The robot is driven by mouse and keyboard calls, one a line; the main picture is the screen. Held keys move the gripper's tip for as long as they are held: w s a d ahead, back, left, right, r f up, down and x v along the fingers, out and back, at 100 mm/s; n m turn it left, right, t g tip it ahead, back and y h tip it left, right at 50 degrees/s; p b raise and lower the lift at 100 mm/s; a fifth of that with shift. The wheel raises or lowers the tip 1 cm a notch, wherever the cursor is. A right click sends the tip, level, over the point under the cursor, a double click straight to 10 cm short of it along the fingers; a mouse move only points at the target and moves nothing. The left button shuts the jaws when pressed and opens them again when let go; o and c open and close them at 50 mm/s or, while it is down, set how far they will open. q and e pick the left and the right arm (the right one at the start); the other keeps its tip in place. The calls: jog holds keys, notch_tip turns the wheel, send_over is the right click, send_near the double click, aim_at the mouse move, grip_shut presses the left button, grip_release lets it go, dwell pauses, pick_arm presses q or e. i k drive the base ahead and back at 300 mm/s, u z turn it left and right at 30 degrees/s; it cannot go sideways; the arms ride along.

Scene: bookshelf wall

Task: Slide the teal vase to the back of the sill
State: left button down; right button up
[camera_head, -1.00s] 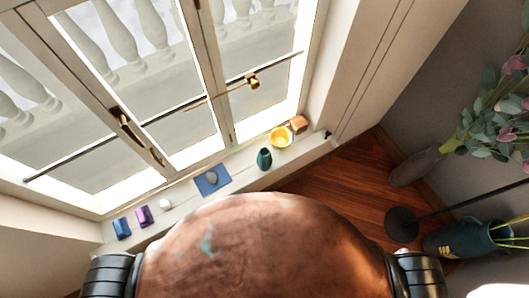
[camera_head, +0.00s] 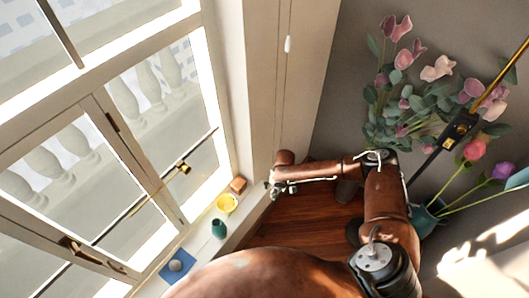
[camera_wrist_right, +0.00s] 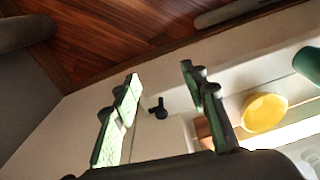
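The teal vase (camera_head: 219,228) stands on the window sill in the head view, near the sill's room-side edge and next to a yellow bowl. In the right wrist view part of the vase (camera_wrist_right: 308,62) shows at the right edge. My right gripper (camera_head: 275,186) is at the right end of the sill, up and to the right of the vase and apart from it. In the right wrist view its two fingers (camera_wrist_right: 160,88) stand apart with nothing between them. My left gripper is not in view.
The yellow bowl (camera_head: 227,203) and an orange-brown block (camera_head: 238,185) stand between the vase and my right gripper. A blue mat (camera_head: 170,272) with a grey stone (camera_head: 176,266) lies on the sill's other side. A window (camera_head: 150,120) borders the sill. Flowers (camera_head: 400,95) fill the right.

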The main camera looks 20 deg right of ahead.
aim_at(219, 229)
jog(key=z, duration=1.6)
jog(key=k, duration=1.05)
jog(key=u, duration=1.8)
jog(key=i, duration=0.5)
jog(key=u, duration=0.05)
